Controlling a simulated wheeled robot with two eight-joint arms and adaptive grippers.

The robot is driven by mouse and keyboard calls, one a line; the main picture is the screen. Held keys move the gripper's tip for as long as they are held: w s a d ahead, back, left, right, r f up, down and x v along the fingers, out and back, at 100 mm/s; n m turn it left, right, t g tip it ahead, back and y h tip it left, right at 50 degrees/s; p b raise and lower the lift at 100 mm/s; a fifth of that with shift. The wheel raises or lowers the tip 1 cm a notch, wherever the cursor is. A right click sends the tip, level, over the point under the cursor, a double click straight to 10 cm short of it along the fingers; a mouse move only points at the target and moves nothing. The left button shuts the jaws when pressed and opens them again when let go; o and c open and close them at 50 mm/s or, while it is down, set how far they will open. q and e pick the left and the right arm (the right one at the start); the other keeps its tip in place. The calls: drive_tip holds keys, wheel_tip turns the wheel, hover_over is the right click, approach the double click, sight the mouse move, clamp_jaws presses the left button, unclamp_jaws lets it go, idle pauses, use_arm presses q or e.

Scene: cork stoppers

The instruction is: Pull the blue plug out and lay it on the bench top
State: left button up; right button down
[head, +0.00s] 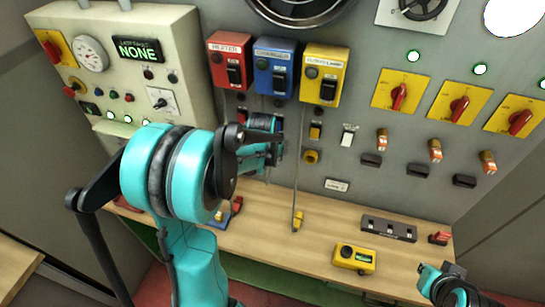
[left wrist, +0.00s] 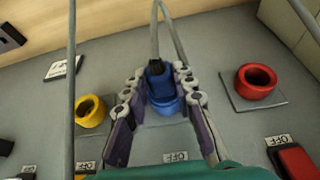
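In the left wrist view the blue plug (left wrist: 157,70) sits at the blue socket (left wrist: 166,104) on the grey panel, with a grey cord looping from it. My left gripper (left wrist: 160,72) has one finger on each side of the plug. Narrow gaps seem to show between fingers and plug. In the head view my left gripper (head: 268,138) is at the panel below the blue box (head: 274,68), and it hides the plug. The wooden bench top (head: 270,222) lies below. My right gripper (head: 447,284) is low at the right; its fingers are unclear.
A red socket (left wrist: 256,80) and a yellow socket (left wrist: 90,110) flank the blue one. A yellow plug (head: 298,220) hangs by its cord at the bench. A yellow device (head: 354,259) and a dark strip (head: 388,229) lie on the bench right; wood between them is bare.

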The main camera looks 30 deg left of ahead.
use_arm(q)
drive_tip(key=shift+s+d, duration=0.15)
drive_tip(key=shift+s, duration=0.55)
clamp_jaws()
drive_tip(key=shift+s+d, duration=0.25)
drive_tip(key=shift+s, duration=0.8)
drive_tip(key=shift+s+d, duration=0.25)
drive_tip(key=shift+s, duration=0.8)
drive_tip(key=s, duration=0.2)
drive_tip(key=s+d, duration=0.1)
drive_tip(key=s, duration=0.1)
drive_tip(key=shift+w, duration=0.1)
